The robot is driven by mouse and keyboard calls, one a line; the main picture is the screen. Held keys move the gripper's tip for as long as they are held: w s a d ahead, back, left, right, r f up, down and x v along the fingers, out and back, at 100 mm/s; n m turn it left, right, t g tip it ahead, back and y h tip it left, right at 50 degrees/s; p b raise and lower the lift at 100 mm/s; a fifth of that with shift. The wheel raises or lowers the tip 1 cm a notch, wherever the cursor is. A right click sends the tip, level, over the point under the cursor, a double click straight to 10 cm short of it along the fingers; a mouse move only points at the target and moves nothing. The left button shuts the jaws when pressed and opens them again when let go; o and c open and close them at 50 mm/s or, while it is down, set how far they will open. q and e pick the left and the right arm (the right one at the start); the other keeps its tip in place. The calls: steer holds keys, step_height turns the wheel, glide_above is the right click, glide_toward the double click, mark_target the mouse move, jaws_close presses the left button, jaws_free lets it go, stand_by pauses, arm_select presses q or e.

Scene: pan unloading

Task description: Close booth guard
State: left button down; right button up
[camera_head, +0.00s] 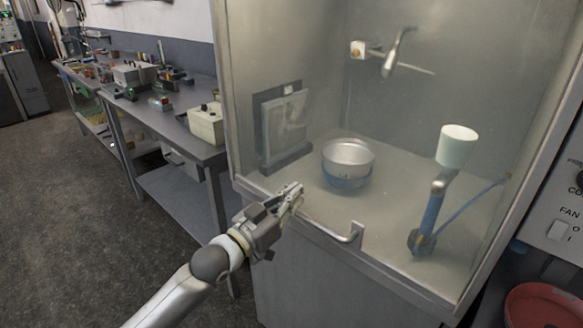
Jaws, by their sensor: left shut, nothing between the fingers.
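The booth (226,95) is a metal-framed cabinet at the centre and right. Its front looks covered by a hazy see-through guard, though the pane's exact edges are hard to make out. A bent metal handle (352,235) sticks out at the front's lower edge. My left gripper (293,192) is shut and empty, in front of the booth's lower front edge, close to the handle's left end. I cannot tell whether it touches the handle or the guard. My right gripper is out of view.
Inside the booth are a metal pan with a blue lower part (348,160), a white cup-shaped piece on a blue stand (458,146) and a wall fitting (392,58). A cluttered workbench (178,148) stands left. A red bowl-like item (540,305) is lower right. Floor at left is clear.

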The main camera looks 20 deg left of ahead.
arm_select(q)
steer(key=shift+r+p, duration=0.3)
steer(key=shift+r, duration=0.6)
steer(key=b+v, duration=0.2)
steer(key=v, duration=0.8)
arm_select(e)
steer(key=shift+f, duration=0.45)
